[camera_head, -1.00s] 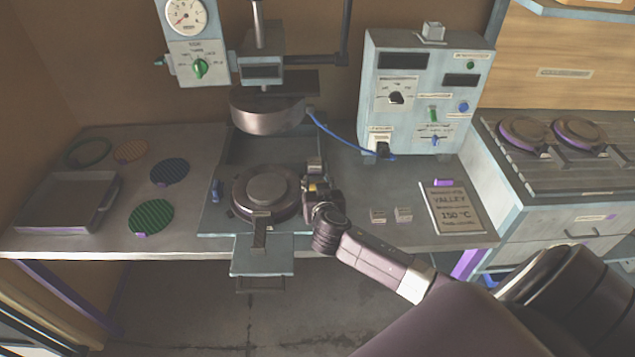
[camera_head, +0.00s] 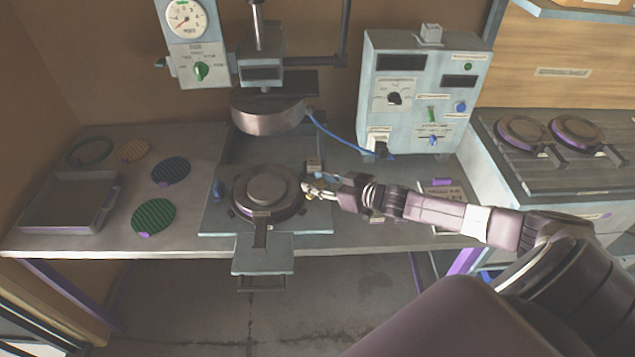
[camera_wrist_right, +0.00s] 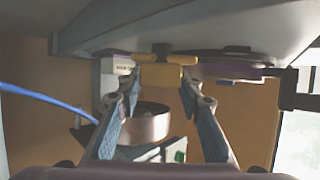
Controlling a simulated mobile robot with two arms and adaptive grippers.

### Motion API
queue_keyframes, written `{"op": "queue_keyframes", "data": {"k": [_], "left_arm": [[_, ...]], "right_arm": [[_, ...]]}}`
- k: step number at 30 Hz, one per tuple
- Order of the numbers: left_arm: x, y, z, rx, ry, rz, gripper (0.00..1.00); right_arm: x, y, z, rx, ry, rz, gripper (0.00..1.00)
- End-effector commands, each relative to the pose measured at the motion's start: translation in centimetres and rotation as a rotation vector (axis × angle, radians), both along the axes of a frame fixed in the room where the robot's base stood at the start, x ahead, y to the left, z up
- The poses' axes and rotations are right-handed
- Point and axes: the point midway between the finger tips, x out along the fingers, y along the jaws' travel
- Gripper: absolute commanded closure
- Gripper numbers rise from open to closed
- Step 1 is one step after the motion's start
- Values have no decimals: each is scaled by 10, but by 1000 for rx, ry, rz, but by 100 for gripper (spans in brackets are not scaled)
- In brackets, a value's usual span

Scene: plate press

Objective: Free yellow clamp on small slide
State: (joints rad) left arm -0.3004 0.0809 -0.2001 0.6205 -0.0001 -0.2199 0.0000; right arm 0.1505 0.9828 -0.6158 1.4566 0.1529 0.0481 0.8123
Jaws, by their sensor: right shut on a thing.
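The small slide (camera_head: 262,253) sticks out in front of the table below the press, with a dark round plate (camera_head: 268,190) lying on the base behind it. My right gripper (camera_head: 315,188) is at the right edge of this plate. It is shut on the yellow clamp (camera_wrist_right: 161,76), whose yellow block lies between the two fingertips (camera_wrist_right: 163,88) in the right wrist view. In the head view the fingers mostly cover the clamp. I cannot tell whether it is fully turned. My left gripper is not in view.
The press head (camera_head: 268,112) hangs above and behind. A control box (camera_head: 425,95) with a blue cable stands at back right. Patterned discs (camera_head: 153,217) and a grey tray (camera_head: 70,203) lie at left.

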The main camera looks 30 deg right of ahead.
Motion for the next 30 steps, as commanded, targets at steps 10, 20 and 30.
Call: {"op": "queue_keyframes", "data": {"k": [10, 20, 30], "left_arm": [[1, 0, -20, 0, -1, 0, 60], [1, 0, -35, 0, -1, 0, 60], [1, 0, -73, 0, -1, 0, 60]], "right_arm": [[3, -1, 1, 0, -11, 206, 91], [3, -2, 0, 2, -11, 408, 91], [3, -1, -2, 2, -11, 624, 91]]}}
